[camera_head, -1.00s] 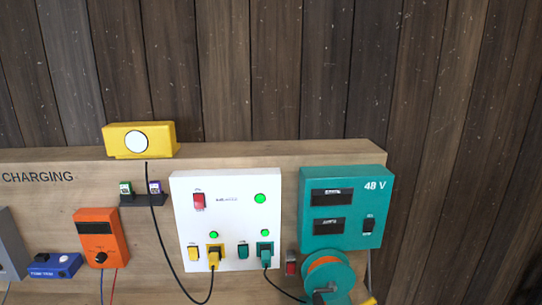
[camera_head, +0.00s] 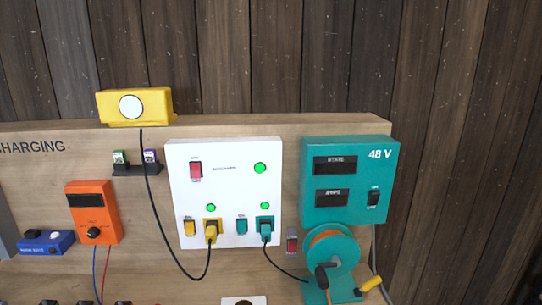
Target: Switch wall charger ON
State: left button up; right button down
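The teal wall charger (camera_head: 347,212) marked 48 V hangs at the right end of the wooden board. It has two dark displays (camera_head: 335,165), both without lit digits. Neither of my grippers is in view.
A teal cable reel (camera_head: 331,250) with an orange core and yellow handle hangs below the charger. A small red switch (camera_head: 292,244) is beside it. An orange meter (camera_head: 92,214), blue box (camera_head: 46,243) and yellow lamp box (camera_head: 136,106) are further left.

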aim_at(374, 198)
jog(key=u, duration=1.95)
jog(key=k, duration=1.1)
jog(key=z, duration=1.35)
jog(key=i, duration=0.5)
